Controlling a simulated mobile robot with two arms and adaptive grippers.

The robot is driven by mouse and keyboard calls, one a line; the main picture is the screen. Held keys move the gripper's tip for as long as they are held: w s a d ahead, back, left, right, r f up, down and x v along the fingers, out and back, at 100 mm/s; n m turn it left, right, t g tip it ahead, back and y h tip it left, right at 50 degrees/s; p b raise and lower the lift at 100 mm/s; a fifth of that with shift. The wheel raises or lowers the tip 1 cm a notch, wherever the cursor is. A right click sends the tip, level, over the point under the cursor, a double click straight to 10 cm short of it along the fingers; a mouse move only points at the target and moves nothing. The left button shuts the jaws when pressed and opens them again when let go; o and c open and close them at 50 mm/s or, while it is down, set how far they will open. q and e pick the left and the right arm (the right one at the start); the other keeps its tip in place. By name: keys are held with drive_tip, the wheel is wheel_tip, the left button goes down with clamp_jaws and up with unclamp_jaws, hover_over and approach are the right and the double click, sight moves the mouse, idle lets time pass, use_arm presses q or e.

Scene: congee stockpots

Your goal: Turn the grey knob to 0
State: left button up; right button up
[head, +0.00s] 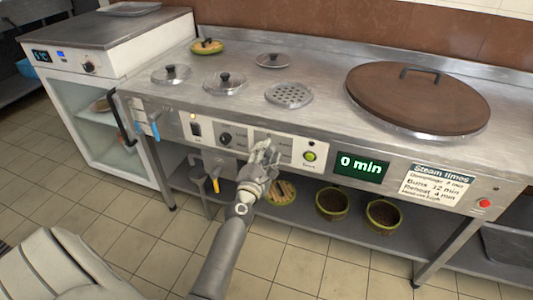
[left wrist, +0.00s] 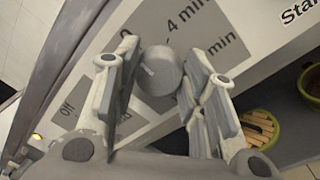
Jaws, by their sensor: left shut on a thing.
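The grey knob (left wrist: 160,70) sits on a grey panel in the left wrist view. Around it are printed marks, among them a 0 at upper left, "4 min" above, another "min" mark at right and "Off" at lower left. My left gripper (left wrist: 165,78) has one finger on each side of the knob and is shut on it. In the head view my left gripper (head: 266,152) is at the front panel and hides the knob. A display (head: 361,167) reads "0 min". My right gripper is not in view.
A black knob (head: 225,139) is left of my gripper and a green button (head: 310,156) right of it. A yellow-handled tap (head: 215,180) hangs below. Bowls (head: 332,203) stand on the lower shelf. A brown lid (head: 418,96) lies on the counter.

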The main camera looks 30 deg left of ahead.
use_arm(q)
drive_tip(key=shift+f, duration=0.1)
idle(0.4)
drive_tip(key=o, duration=1)
drive_tip(key=v, duration=1.2)
